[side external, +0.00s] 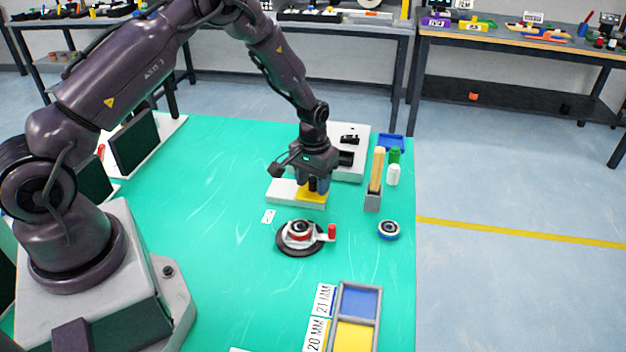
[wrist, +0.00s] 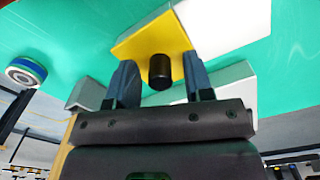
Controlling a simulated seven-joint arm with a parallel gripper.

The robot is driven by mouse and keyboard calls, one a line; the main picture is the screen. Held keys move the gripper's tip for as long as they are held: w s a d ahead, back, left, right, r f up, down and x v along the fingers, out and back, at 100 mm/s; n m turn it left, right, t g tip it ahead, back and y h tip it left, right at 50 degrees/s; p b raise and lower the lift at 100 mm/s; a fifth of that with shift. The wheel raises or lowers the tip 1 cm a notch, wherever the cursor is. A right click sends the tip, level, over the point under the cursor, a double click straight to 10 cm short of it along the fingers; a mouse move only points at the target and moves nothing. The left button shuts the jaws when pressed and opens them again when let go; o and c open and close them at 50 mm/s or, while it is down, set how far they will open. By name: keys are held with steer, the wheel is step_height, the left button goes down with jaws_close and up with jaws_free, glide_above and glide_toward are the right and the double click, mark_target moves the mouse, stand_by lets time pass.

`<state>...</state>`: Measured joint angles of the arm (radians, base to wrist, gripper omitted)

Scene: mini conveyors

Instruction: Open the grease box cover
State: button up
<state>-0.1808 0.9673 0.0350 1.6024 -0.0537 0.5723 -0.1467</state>
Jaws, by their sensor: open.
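The grease box is a low white block with a yellow cover (side external: 312,194) on its right part, in the middle of the green mat in the side external view. The cover also shows in the wrist view (wrist: 140,44), with a black cylindrical knob (wrist: 160,71) standing on it. The box's white part (side external: 282,190) extends to the left. My gripper (side external: 312,188) is over the yellow cover, pointing down. In the wrist view its two blue-grey fingers (wrist: 160,82) are open, one on each side of the knob, with gaps visible between them and it.
A round black, red and white fixture with a red-handled crank (side external: 302,234) stands in front of the box. A blue-white ring (side external: 388,230), a grey holder (side external: 373,199) and a white bottle (side external: 393,175) stand to the right. A blue and yellow tray (side external: 375,318) lies nearer.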

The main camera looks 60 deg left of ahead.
mark_target(285, 188)
jaws_close()
steer(key=s+a, duration=0.4)
steer(key=shift+s+a, duration=0.35)
steer(key=shift+s, duration=0.05)
jaws_free()
steer(key=shift+r, duration=0.1)
step_height(285, 188, up, 13)
stand_by(0.3)
